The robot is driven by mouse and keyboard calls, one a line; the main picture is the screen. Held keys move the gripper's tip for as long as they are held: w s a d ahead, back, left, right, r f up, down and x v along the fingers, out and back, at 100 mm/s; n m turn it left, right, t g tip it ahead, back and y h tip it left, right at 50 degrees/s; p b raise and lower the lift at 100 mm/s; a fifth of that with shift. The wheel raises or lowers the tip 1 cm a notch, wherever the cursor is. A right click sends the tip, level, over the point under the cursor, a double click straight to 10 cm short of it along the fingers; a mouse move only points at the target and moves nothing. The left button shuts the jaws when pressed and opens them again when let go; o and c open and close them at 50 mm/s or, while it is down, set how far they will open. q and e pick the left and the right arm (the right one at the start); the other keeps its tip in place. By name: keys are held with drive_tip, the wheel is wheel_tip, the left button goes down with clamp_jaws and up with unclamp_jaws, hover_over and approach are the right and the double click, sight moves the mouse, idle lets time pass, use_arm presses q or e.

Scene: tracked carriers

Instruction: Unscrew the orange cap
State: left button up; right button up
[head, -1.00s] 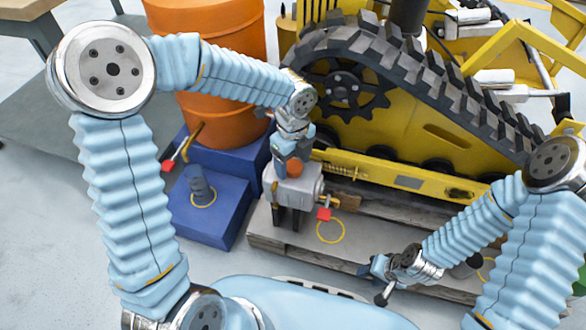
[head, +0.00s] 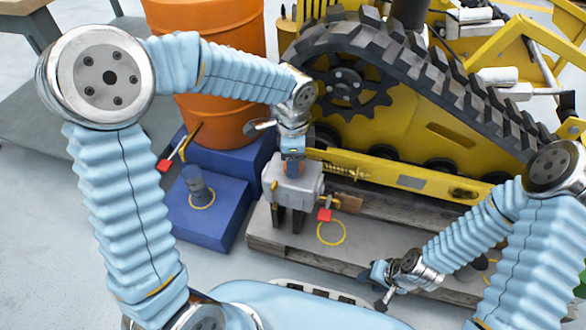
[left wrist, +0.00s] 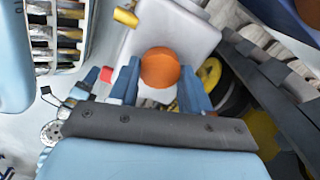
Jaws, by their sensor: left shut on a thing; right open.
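The orange cap (left wrist: 160,67) sits on top of a light grey metal box (left wrist: 168,30), seen from above in the left wrist view. In the head view the grey box (head: 290,188) stands on dark legs on the pallet, and the cap is mostly hidden by my gripper. My left gripper (left wrist: 161,76) points down over the box and is shut on the cap, with a blue finger on each side. My right gripper (head: 378,286) is open and empty, low at the right above the pallet's front edge.
A yellow tracked machine (head: 385,125) stands right behind the box. An orange drum (head: 215,65) and a blue stepped stand (head: 220,205) with a grey fitting (head: 197,183) are to the left. A red-handled valve (head: 325,214) projects from the box's right. A yellow ring (head: 331,233) lies on the pallet (head: 290,235).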

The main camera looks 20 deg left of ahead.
use_arm(q)
drive_tip(key=shift+n, duration=0.3)
drive_tip(key=n+b, duration=0.1)
drive_tip(key=n, duration=0.3)
drive_tip(key=shift+f+n, duration=0.15)
drive_tip(key=shift+n, duration=0.25)
drive_tip(key=n, duration=0.3)
drive_tip(key=shift+n+b, duration=0.3)
drive_tip(key=shift+n, duration=0.7)
drive_tip(key=n, duration=0.4)
drive_tip(key=shift+n, duration=0.3)
drive_tip(key=n, duration=0.5)
drive_tip(key=o, duration=0.9)
